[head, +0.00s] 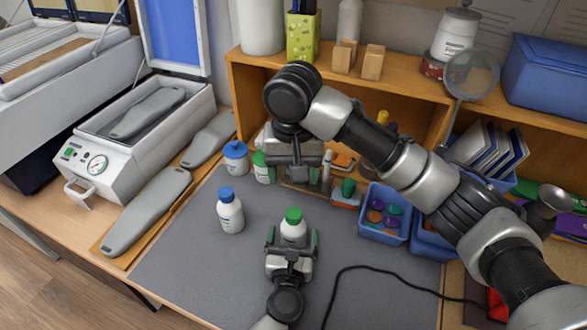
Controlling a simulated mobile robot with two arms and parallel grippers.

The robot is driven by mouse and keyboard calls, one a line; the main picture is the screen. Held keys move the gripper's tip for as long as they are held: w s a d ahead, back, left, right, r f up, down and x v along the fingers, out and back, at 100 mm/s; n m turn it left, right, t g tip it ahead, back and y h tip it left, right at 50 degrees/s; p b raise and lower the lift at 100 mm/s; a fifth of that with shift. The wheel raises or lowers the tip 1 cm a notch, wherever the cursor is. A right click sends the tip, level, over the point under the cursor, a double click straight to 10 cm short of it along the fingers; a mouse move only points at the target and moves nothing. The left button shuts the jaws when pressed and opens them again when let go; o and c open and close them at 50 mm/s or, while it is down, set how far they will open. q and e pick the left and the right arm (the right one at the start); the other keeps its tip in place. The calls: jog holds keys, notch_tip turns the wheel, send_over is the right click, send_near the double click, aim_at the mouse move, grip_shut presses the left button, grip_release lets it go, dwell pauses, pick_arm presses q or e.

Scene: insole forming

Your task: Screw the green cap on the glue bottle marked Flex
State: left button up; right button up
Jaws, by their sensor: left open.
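A white bottle with a green cap (293,216) on its top stands on the grey mat, in the middle of the view. Its label is too small to read, and I cannot tell how tightly the cap sits. My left gripper (292,240) is open, with its fingers on either side of this bottle's body. A second white bottle (230,212) with a blue cap stands to its left; its marking is not readable either. My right gripper (298,172) hangs behind the green-capped bottle, near the shelf front; its finger gap is unclear.
A blue-lidded jar (236,158) and a green-lidded jar (263,168) stand at the mat's back. A blue bin (383,214) of small coloured parts is at right. A black cable (370,268) crosses the mat (185,272). The mat's left front is clear.

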pick_arm(q)
jog(key=s, duration=0.3)
jog(key=s+b, duration=0.1)
jog(key=s, duration=0.2)
jog(key=s+a+b, duration=0.1)
jog(key=s, duration=0.2)
jog(key=shift+s, duration=0.25)
pick_arm(e)
notch_tip(320, 180, down, 2)
jog(key=shift+f, duration=0.2)
pick_arm(q)
jog(key=shift+s, duration=0.1)
pick_arm(e)
jog(key=shift+s, duration=0.1)
